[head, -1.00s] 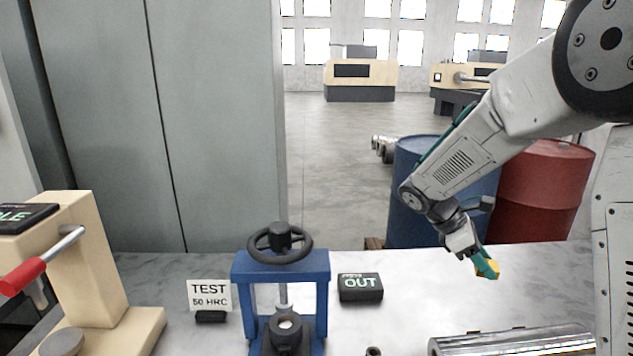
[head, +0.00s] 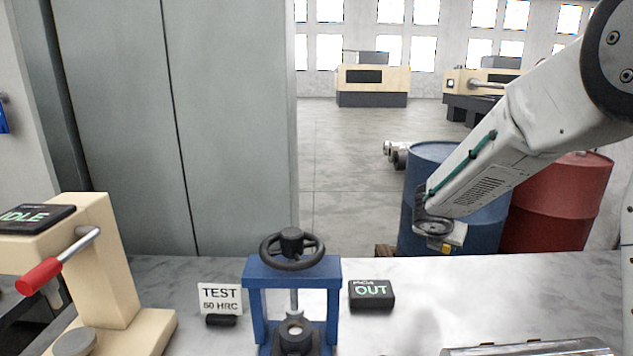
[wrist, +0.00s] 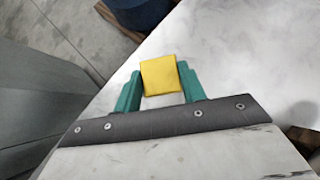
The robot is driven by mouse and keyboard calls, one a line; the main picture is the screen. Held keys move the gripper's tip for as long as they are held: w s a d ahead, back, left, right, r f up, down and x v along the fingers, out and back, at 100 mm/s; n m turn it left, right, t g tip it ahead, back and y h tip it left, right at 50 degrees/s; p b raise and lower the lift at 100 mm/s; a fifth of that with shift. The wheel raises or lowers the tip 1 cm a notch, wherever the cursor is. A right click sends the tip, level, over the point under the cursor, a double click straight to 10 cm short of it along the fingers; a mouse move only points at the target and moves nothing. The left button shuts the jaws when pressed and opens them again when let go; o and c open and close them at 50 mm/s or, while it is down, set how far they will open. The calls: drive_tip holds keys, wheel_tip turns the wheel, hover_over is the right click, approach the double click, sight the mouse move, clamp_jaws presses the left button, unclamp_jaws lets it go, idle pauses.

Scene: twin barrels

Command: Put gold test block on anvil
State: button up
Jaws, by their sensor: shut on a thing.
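A gold square block (wrist: 161,74) sits between the two teal fingers of my gripper (wrist: 160,84) in the wrist view. My gripper is shut on it. In the head view my gripper (head: 446,241) is at the right, raised in front of the blue barrel, with its fingers and the block mostly hidden by my wrist. A beige machine (head: 112,265) with a red-handled lever stands at the left. The round grey pad on its base, which looks like the anvil (head: 75,342), is bare and far to the left of my gripper.
A blue press (head: 292,270) with a black handwheel stands between the machine and my gripper. A shiny metal piece (head: 530,348) lies front right. A red barrel (head: 560,205) stands behind the bench.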

drive_tip(key=s+a+f+n+t+y, duration=0.1)
drive_tip(key=a+f+n+y, duration=0.2)
drive_tip(key=a+n, duration=0.1)
drive_tip(key=shift+s+a+f+t, duration=0.15)
drive_tip(key=shift+a+f+t, duration=0.15)
drive_tip(key=shift+a, duration=0.4)
